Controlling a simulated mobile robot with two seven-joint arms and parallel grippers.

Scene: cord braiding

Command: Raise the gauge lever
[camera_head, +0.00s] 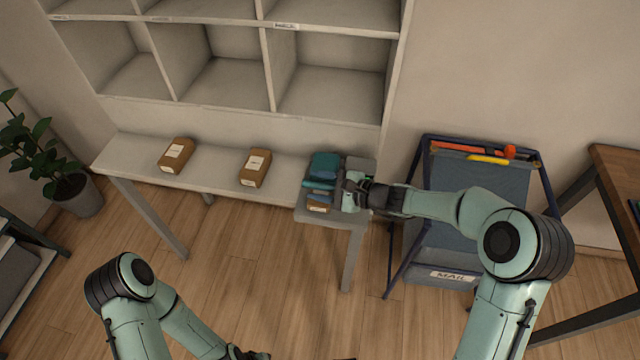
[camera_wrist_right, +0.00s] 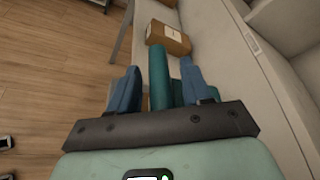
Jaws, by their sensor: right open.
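A teal and grey device, which looks like the gauge (camera_head: 325,164), stands at the right end of the shelf's lower ledge. My right gripper (camera_head: 322,190) is at its front side, pointing left, with its blue fingers apart. In the right wrist view, a teal bar (camera_wrist_right: 159,78), possibly the gauge lever, shows between the open fingers (camera_wrist_right: 160,85). I cannot tell whether the fingers touch it. My wrist hides part of the device. My left gripper (camera_head: 243,353) is low at the bottom edge of the head view, and its jaws are not clear.
A brown labelled package (camera_head: 318,207) lies below the right fingers. Two more brown packages, one in the middle (camera_head: 255,168) and one at left (camera_head: 176,154), lie on the ledge. A blue mail bin (camera_head: 450,255) stands right of the ledge, under my right arm. Cubbyholes rise behind.

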